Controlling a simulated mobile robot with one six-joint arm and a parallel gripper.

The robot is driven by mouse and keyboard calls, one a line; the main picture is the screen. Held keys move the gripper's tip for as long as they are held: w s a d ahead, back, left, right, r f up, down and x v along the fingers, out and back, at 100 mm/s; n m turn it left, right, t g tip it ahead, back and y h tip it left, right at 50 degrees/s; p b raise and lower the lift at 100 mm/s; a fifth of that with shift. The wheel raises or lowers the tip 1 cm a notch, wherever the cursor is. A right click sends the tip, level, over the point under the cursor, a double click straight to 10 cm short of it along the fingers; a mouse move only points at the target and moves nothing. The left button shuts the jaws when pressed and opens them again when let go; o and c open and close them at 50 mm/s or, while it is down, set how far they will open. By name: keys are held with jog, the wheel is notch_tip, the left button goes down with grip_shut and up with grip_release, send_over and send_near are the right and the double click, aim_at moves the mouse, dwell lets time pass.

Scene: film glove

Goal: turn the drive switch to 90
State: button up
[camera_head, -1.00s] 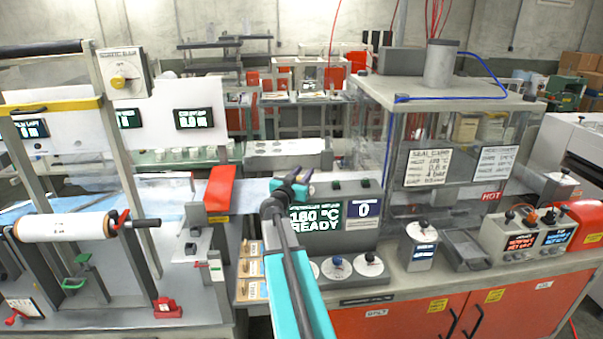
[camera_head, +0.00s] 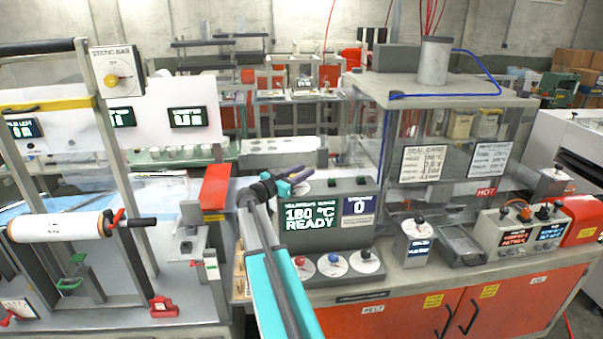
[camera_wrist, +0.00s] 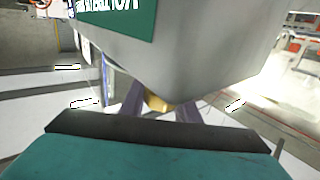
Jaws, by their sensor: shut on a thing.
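No label I can read marks the drive switch. My gripper (camera_head: 304,174) is at the upper left of the grey control console (camera_head: 372,228), which has a green "READY" screen (camera_head: 312,216) and a dark screen showing "0" (camera_head: 359,205). In the wrist view, my dark purple fingers close on a small brass-coloured piece (camera_wrist: 158,103) beside the grey housing (camera_wrist: 205,60). Most of this piece is hidden, so I cannot tell whether it is the switch. Low on the console are three white dials with a red knob (camera_head: 299,261), a blue knob (camera_head: 333,258) and a dark knob (camera_head: 366,254).
A static bar dial (camera_head: 117,75) with a yellow knob stands at the upper left. A white roll (camera_head: 62,227) is at the left. A clear-walled enclosure (camera_head: 440,140) stands right of the console, with a "HOT" label. A small box with a knob (camera_head: 414,242) is in front.

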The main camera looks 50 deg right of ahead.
jog(key=shift+f, duration=0.2)
jog(key=o, duration=1)
jog(key=shift+o, duration=0.2)
jog(key=shift+r, duration=0.1)
jog(key=shift+a, duration=0.15)
jog(key=a+b, duration=0.5)
jog(key=a, duration=0.8)
jog(key=shift+w+a, duration=0.3)
